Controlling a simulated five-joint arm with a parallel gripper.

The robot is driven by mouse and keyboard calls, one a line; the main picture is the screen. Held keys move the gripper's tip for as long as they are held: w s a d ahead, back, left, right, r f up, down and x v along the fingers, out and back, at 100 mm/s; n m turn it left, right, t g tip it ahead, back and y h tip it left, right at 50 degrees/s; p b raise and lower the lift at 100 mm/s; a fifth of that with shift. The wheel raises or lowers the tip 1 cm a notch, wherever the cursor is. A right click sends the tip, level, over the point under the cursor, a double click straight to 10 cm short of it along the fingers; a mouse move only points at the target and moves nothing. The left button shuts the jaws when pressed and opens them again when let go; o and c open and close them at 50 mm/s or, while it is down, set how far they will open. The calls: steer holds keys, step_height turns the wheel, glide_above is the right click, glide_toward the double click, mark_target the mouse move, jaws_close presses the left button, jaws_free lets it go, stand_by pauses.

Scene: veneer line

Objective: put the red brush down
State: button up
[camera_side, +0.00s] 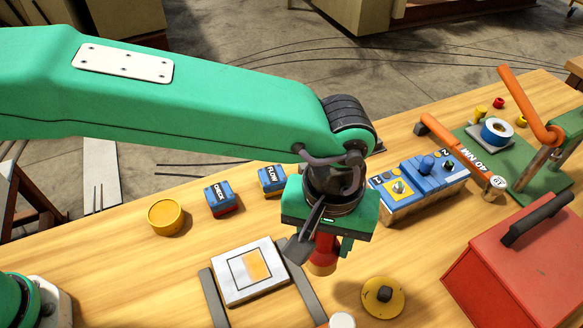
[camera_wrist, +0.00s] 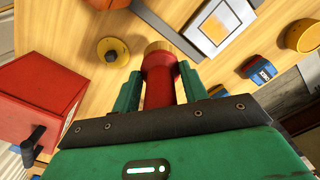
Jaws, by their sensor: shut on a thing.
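The red brush (camera_side: 324,249) is held upright below my gripper (camera_side: 323,243) in the side view, with its lower end over the table between the framed panel and the yellow knobbed disc. In the wrist view the red brush (camera_wrist: 158,88) stands between the two green fingers of my gripper (camera_wrist: 160,88), which is shut on it. A tan end shows at its far tip. My gripper hides much of the brush in the side view, and I cannot tell whether its end touches the table.
The white panel (camera_side: 236,283) lies left of the brush, flanked by dark rails. The yellow knobbed disc (camera_side: 383,308) lies to the right. A red toolbox (camera_side: 530,275) stands further right. Blue switch boxes (camera_side: 430,182), a FLOW block (camera_side: 271,179) and a CHECK block (camera_side: 221,199) stand behind.

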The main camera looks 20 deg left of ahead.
steer(key=w+a+f, duration=0.2)
steer(key=w+f, duration=0.4)
steer(key=w, duration=0.5)
steer(key=shift+f, duration=0.3)
steer(key=shift+f, duration=0.1)
steer(key=shift+f, duration=1.95)
steer(key=shift+f, duration=0.1)
steer(key=o, duration=1)
step_height(320, 180, up, 12)
steer(key=shift+r, duration=0.15)
